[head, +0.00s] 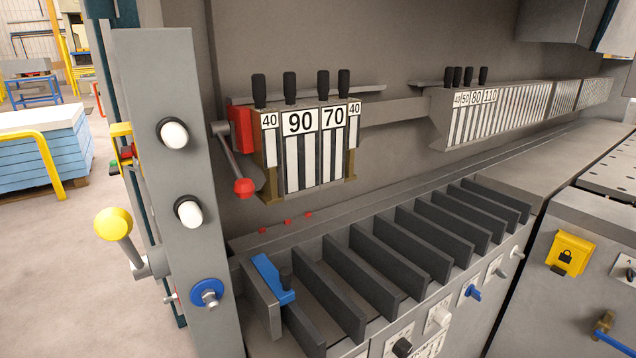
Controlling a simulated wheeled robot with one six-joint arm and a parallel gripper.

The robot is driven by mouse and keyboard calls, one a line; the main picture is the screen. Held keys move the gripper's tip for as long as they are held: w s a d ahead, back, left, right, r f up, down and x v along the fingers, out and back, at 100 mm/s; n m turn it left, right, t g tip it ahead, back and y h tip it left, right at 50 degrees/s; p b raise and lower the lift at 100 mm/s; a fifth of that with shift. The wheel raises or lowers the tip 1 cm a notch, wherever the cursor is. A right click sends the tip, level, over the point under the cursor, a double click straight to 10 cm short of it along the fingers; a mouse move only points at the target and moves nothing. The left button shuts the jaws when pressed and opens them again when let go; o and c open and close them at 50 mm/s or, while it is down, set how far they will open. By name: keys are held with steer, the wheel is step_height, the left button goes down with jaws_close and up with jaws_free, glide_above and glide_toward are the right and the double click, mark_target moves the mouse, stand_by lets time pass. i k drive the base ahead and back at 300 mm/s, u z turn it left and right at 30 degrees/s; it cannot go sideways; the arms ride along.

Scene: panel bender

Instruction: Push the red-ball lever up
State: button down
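The red-ball lever (231,160) is a grey rod on the left side of the numbered tool block. Its upper end joins a pivot beside a red housing (241,130). The rod slants down and right to a red ball (244,188) at its lower end, so the lever points downward. The ball hangs in front of the block's lower left corner. My gripper is not in the head view, so its place and state do not show.
A grey post (172,200) with white knobs stands left of the lever. A yellow-ball lever (114,224) sticks out on its left. The tool block (312,150) with black handles is right of the lever. Dark divider plates (395,262) and a blue clamp (272,279) lie below.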

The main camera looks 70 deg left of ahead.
mark_target(244, 188)
steer(key=i, duration=0.65)
steer(key=u, duration=3.05)
steer(key=i, duration=0.5)
steer(key=z, duration=0.6)
steer(key=k, duration=0.3)
steer(key=u, duration=0.55)
